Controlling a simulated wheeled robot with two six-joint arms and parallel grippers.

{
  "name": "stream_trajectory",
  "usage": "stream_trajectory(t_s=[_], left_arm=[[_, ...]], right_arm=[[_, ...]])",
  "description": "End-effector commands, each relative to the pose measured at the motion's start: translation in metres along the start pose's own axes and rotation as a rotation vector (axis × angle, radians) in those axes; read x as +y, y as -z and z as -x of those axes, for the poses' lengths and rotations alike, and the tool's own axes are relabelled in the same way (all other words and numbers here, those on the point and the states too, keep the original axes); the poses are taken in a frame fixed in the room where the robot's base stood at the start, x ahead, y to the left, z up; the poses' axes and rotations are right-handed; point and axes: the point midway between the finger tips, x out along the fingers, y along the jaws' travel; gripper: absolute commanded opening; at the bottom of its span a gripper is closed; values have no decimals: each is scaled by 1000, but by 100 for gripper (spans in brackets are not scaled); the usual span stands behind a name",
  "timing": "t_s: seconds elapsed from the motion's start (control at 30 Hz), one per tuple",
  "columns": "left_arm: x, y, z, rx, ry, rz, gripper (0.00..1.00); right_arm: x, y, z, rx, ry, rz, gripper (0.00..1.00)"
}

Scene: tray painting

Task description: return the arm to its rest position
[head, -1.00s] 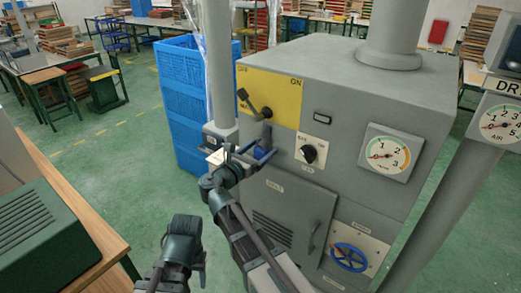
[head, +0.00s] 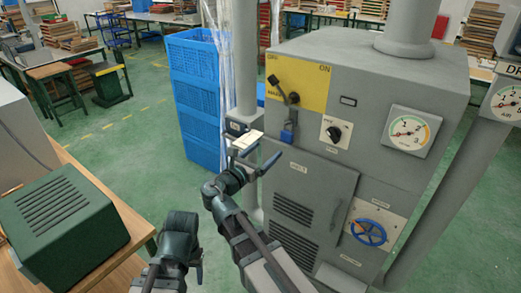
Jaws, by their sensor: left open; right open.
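My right gripper (head: 262,155) is raised in front of the grey machine (head: 400,75), left of its switch panel. Its two fingers are apart and nothing shows between them. A pale yellow-white piece (head: 247,140) shows just behind it, near the pipe. My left gripper (head: 180,225) is low at the bottom centre-left, apart from the machine and the table. Its fingers are hard to make out. A blue padlock (head: 288,134) hangs below the black handle (head: 283,90) on the yellow ON/OFF plate (head: 313,90), apart from my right gripper.
A wooden table (head: 135,225) with a green vented box (head: 62,235) stands at the left. Blue stacked crates (head: 195,95) stand behind my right gripper, beside a vertical grey pipe (head: 246,65). The machine has a blue handwheel (head: 369,232). Green floor (head: 110,150) between table and crates is clear.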

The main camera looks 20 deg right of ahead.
Motion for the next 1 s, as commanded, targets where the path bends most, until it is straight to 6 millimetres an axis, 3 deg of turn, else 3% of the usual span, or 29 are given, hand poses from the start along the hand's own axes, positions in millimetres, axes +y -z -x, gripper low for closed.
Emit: stream_trajectory(t_s=[0.23, 0.33, 0.43, 0.57, 0.7, 0.9, 1.0], left_arm=[[0, 0, -2, 0, 0, 0, 57], [1, 0, -5, 0, 0, 0, 57], [1, 1, -9, 0, 0, 0, 57], [2, 1, -14, 0, 0, 0, 57], [2, 1, -20, 0, 0, 0, 57], [2, 2, -24, 0, 0, 1, 57], [2, 2, -25, 0, 0, 1, 57]], right_arm=[[-4, 11, 2, 43, 12, -66, 92], [-16, 42, 12, 163, 60, -250, 92], [-31, 89, 32, 344, 171, -526, 92], [-46, 152, 78, 580, 407, -882, 92], [-57, 204, 140, 772, 739, -1173, 92], [-65, 238, 220, 899, 1177, -1372, 92], [-67, 243, 243, 916, 1316, -1405, 92]])
